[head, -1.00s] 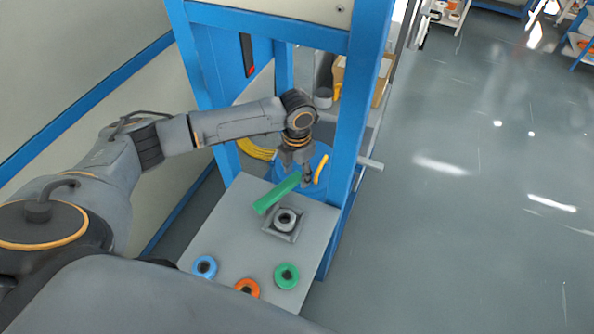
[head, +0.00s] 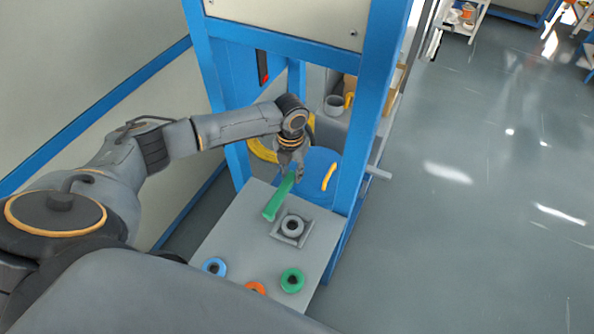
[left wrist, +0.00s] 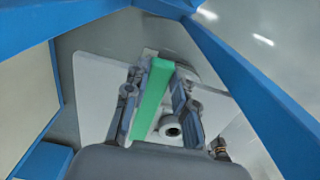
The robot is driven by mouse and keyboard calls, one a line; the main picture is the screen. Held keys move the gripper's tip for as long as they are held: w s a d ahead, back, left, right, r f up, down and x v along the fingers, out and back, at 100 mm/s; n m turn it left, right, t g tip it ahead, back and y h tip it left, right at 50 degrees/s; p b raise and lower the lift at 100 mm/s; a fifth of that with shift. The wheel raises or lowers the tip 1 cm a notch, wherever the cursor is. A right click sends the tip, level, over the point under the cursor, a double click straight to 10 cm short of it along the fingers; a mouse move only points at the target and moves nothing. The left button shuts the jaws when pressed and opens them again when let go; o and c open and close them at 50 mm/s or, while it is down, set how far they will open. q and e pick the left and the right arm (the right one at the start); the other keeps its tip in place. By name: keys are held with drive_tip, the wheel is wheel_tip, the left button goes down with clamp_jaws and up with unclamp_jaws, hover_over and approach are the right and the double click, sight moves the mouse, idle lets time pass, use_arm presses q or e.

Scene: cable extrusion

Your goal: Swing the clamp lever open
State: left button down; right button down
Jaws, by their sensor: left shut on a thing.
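The clamp lever is a long green bar (head: 277,201) beside the grey clamp (head: 292,227) with its round opening on the grey table. In the head view it points away from the clamp, up to my left gripper (head: 290,175). The left wrist view shows the green lever (left wrist: 152,95) between the two fingers of my left gripper (left wrist: 155,98), which is shut on it. The grey ring of the clamp (left wrist: 170,127) shows just right of the lever there. The lever's far end is partly hidden by the fingers in the head view. My right gripper is not in view.
A blue ring (head: 214,267), an orange ring (head: 254,288) and a green ring (head: 292,279) lie near the front of the table (head: 235,235). Blue frame posts (head: 366,120) stand close around my left arm. A blue drum with a yellow handle (head: 329,177) is behind the table.

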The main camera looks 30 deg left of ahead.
use_arm(q)
drive_tip(key=shift+a, duration=0.1)
drive_tip(key=c, duration=1.1)
unclamp_jaws()
wheel_tip(320, 180, up, 8)
drive_tip(key=shift+f, duration=0.25)
